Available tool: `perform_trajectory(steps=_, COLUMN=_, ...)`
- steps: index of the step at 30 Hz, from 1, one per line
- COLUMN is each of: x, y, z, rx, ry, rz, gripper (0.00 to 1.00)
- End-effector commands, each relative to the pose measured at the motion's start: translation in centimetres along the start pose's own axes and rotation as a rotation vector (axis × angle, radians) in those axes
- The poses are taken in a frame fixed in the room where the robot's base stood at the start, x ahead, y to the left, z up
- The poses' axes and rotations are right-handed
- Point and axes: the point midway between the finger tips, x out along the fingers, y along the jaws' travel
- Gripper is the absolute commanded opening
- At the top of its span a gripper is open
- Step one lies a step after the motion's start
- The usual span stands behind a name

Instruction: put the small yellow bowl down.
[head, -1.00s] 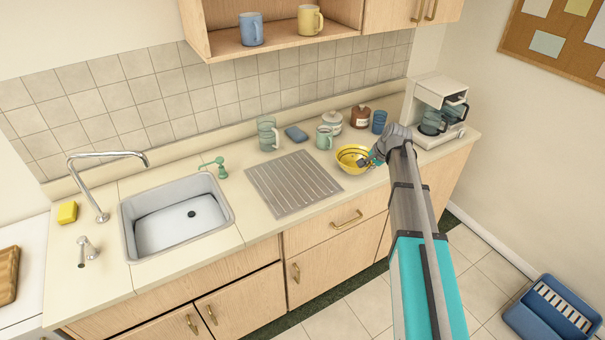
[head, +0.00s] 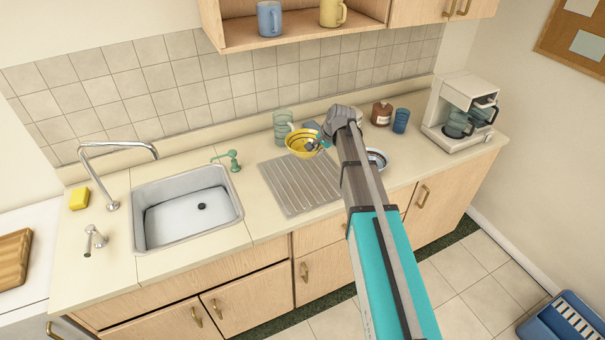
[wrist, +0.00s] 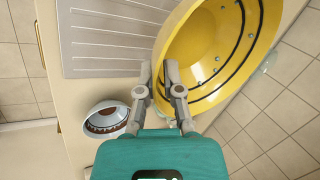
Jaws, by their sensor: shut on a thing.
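The small yellow bowl (head: 300,143) has dark rings inside and is tilted. My gripper (head: 323,146) is shut on its right rim in the head view. The bowl shows over the back of the ridged metal drainboard (head: 300,183); it appears raised, but the gap below is hard to judge. In the wrist view the bowl (wrist: 200,48) is large and close, with my gripper's fingertips (wrist: 158,70) at its near rim. It covers part of the drainboard (wrist: 105,40) there.
A small white and blue bowl (head: 379,157) stands right of the drainboard, partly behind my arm. A green glass mug (head: 283,125), a blue sponge (head: 311,126), a brown jar (head: 381,114) and blue cups (head: 401,120) line the back. The sink (head: 188,206) is left.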

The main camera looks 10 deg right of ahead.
Motion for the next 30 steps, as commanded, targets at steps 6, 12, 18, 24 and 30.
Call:
perform_trajectory(steps=6, x=-0.4, y=0.8, z=-1.1, rx=0.019, ry=0.010, rz=0.000, gripper=0.00)
perform_trajectory(steps=12, x=-0.5, y=0.9, z=-1.1, rx=0.020, ry=0.010, rz=-0.001, gripper=0.00)
perform_trajectory(steps=18, x=-0.5, y=1.1, z=-0.7, rx=0.020, ry=0.010, rz=-0.001, gripper=0.00)
perform_trajectory(steps=24, x=-0.6, y=2.5, z=2.0, rx=0.018, ry=0.010, rz=-0.005, gripper=0.00)
perform_trajectory(steps=30, x=-0.9, y=4.8, z=6.5, rx=0.018, ry=0.010, rz=-0.013, gripper=0.00)
